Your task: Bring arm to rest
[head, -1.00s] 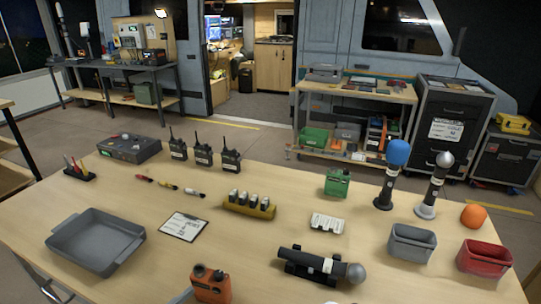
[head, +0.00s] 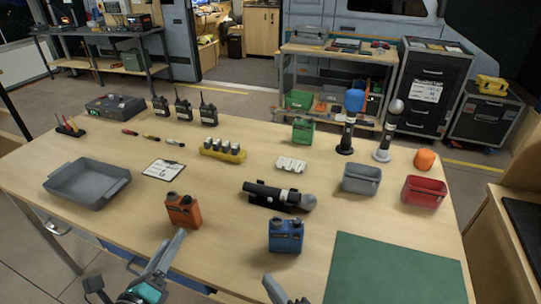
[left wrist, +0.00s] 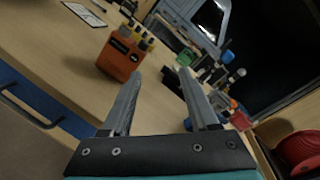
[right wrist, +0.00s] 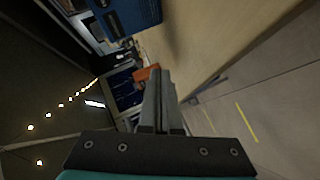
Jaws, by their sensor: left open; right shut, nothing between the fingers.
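My left gripper (head: 172,250) is at the near edge of the table, just below an orange box (head: 183,211) with dark knobs. In the left wrist view its two fingers (left wrist: 155,95) stand apart with nothing between them, and the orange box (left wrist: 120,58) is beyond them. My right gripper (head: 280,292) shows only in part at the bottom edge of the head view, below a blue box (head: 286,235). In the right wrist view its fingers (right wrist: 161,85) are together and empty, with a blue box (right wrist: 130,14) at the top.
A wooden counter (head: 500,240) stands at the right.

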